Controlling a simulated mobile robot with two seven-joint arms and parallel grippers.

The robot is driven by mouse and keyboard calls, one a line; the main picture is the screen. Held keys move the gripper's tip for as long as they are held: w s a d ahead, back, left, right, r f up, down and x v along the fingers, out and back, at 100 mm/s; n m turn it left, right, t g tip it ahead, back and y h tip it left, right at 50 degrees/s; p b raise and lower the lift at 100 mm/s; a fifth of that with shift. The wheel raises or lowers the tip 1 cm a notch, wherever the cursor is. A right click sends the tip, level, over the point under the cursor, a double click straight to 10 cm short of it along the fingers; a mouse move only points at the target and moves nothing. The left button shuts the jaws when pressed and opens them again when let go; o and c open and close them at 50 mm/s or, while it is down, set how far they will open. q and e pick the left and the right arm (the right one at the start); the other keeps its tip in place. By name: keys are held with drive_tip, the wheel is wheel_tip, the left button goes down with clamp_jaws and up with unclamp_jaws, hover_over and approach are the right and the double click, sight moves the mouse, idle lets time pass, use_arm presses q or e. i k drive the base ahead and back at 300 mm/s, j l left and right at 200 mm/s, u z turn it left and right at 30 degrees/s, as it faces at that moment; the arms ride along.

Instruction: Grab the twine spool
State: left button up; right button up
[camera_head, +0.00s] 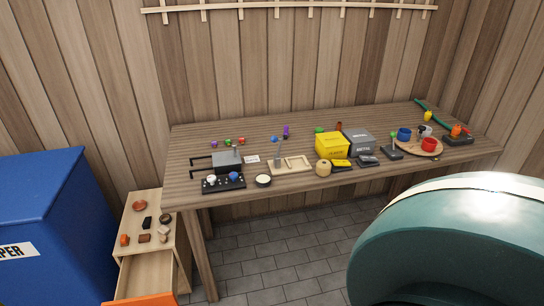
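A tan, round twine spool (323,168) stands upright near the front edge of the wooden workbench (225,195), close to its middle. It is just in front of a yellow box (332,146), with small yellow and dark items close on its right. I see no gripper around or touching it. Neither my left nor my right gripper shows in the head view.
A tan tray (290,165) and a small white-topped round dish (263,181) are left of the spool. A grey box (358,141) is behind right. A low cabinet with an open drawer (145,278) and a blue bin (55,215) stand left.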

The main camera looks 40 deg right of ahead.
sight(324, 167)
drive_tip(key=z, duration=1.8)
